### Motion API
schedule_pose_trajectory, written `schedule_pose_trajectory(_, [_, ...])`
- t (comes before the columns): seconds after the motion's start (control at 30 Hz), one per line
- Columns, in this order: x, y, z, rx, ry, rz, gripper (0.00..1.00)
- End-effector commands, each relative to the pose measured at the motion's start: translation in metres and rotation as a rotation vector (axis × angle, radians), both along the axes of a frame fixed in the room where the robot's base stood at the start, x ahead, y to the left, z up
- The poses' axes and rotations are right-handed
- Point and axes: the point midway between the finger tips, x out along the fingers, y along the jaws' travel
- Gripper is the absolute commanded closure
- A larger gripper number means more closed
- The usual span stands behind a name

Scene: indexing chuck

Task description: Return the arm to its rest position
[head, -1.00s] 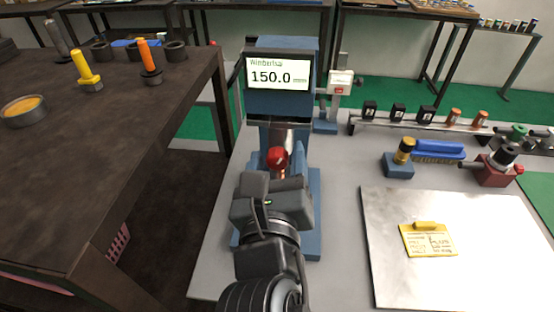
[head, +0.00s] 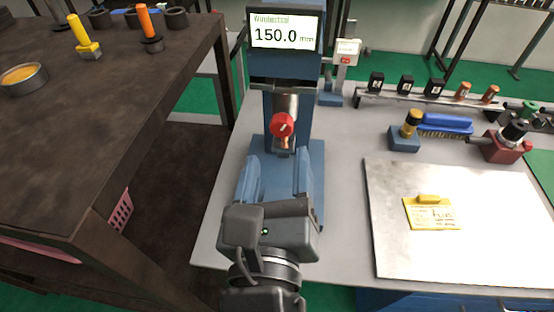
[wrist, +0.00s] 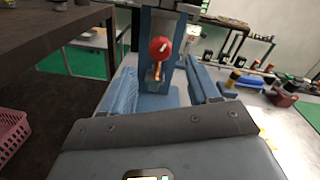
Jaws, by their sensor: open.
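My gripper (head: 277,165) is in the lower middle of the head view, in front of a blue machine. Its two blue-grey fingers are spread apart with nothing between them. The wrist view also shows the open fingers (wrist: 160,70) pointing toward the machine. The machine's red knob (head: 282,125), with a copper-coloured part below it, stands beyond the fingertips; it also shows in the wrist view (wrist: 160,47). The machine's display (head: 284,33) reads 150.0 mm. My arm hides part of the machine's base.
On the grey bench at the right are a metal plate (head: 470,260) with a yellow tag (head: 433,213), a blue brush (head: 445,125), a red block (head: 508,145) and a rail of small parts.

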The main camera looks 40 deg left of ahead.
Motion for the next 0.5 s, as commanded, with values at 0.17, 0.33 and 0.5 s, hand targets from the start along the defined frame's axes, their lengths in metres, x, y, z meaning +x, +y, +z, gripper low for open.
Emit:
schedule_pose_trajectory(0.17, [0.0002, 0.0002, 0.0000, 0.000, 0.000, 0.000, 0.40])
schedule_pose_trajectory(0.33, [0.0004, 0.0002, -0.0001, 0.000, 0.000, 0.000, 0.40])
schedule_pose_trajectory(0.5, [0.0000, -0.0092, -0.0092, 0.052, 0.052, -0.009, 0.40])
